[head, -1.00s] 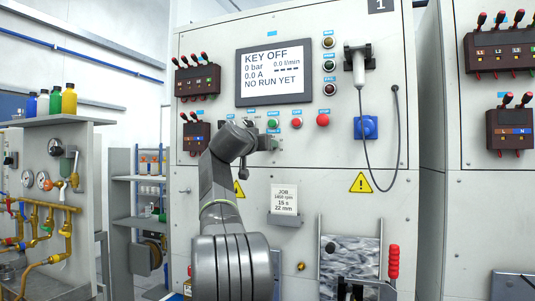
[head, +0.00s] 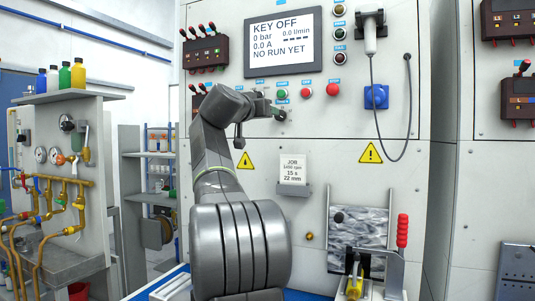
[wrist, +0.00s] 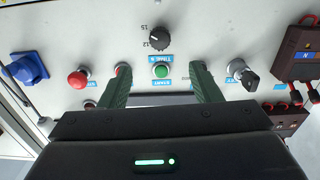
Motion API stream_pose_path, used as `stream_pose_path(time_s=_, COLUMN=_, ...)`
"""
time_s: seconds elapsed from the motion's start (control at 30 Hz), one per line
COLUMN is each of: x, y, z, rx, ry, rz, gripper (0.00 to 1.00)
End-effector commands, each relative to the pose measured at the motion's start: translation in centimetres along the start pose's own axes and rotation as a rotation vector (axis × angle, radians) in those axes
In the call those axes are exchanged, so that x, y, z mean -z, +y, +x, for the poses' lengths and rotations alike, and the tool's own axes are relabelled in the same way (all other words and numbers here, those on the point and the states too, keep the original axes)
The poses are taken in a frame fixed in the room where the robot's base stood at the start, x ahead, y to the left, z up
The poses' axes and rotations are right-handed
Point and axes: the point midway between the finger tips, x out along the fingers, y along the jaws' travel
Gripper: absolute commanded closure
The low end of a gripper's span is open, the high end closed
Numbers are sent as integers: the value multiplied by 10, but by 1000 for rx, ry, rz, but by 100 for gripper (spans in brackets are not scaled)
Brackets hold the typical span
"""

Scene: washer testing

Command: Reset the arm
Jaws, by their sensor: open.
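My gripper (head: 264,107) is in front of the washer test panel's row of controls in the head view, partly hidden by my arm. In the wrist view, my gripper (wrist: 161,70) has its two dark green fingers spread apart with nothing between them. Beyond the gap is the panel with a green button (wrist: 161,71). A key switch (wrist: 242,74) is just right of the fingers, and a red mushroom button (wrist: 78,80) is to their left. Whether the fingertips touch the panel cannot be told.
The screen (head: 283,42) reads KEY OFF and NO RUN YET. A blue socket (head: 376,97) and a hanging cable (head: 408,110) are to the right. A clamp with a red handle (head: 402,230) stands lower right. Brass pipes (head: 65,205) and bottles (head: 78,73) are at left.

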Motion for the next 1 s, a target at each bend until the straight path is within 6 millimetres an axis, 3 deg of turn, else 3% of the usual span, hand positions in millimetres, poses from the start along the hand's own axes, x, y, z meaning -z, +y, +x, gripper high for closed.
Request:
stream_pose_path(time_s=0.6, x=4, y=1, z=100, rx=-2, ry=1, rz=-1, gripper=43)
stream_pose_path(time_s=0.8, x=4, y=1, z=123, rx=-1, ry=1, rz=0, gripper=43)
stream_pose_path(time_s=1.0, x=2, y=1, z=134, rx=-1, ry=2, rz=0, gripper=43)
